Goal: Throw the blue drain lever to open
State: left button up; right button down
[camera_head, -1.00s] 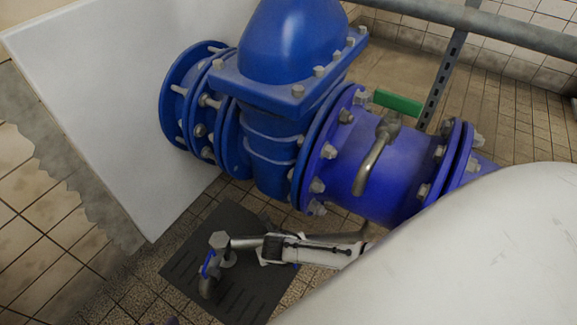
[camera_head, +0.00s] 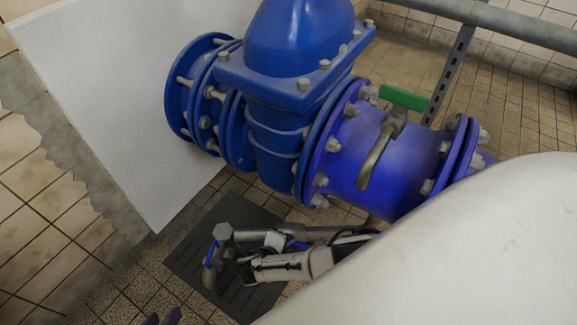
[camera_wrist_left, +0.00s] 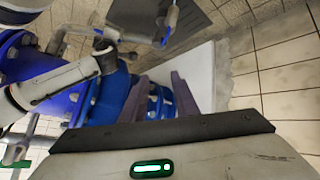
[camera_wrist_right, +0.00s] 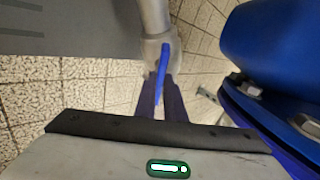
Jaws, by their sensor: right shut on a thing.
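A blue drain lever (camera_wrist_right: 162,72) joins a pale valve body on the grey drain pipe (camera_wrist_right: 153,14). The right wrist view shows it between the two dark fingers of my right gripper (camera_wrist_right: 160,98), which is shut on it. In the head view, blue shows on the low pipe beside my right gripper's pale body (camera_head: 285,266); its fingertips are hidden there. My left gripper (camera_wrist_left: 160,97) is open and empty, with its fingers apart. Its fingertips show at the bottom left of the head view (camera_head: 163,318).
The drain outlet has a smaller blue handle (camera_head: 210,254) over a dark mat (camera_head: 195,238). A white panel (camera_head: 110,100) is at the left.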

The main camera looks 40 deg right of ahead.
pick_arm(q)
jog(key=shift+d+r+h+b, duration=0.3)
jog(key=shift+d+b, duration=0.05)
jog(key=shift+b, duration=0.1)
pick_arm(e)
jog(key=n+t+h, duration=0.1)
jog(key=n, duration=0.2)
jog(key=shift+s+f, duration=0.15)
pick_arm(q)
jog(key=shift+r, duration=0.2)
pick_arm(e)
jog(key=shift+n, duration=0.4)
jog(key=c, duration=1.8)
grip_release()
jog(key=shift+c, duration=0.2)
pick_arm(q)
jog(key=shift+f, duration=0.15)
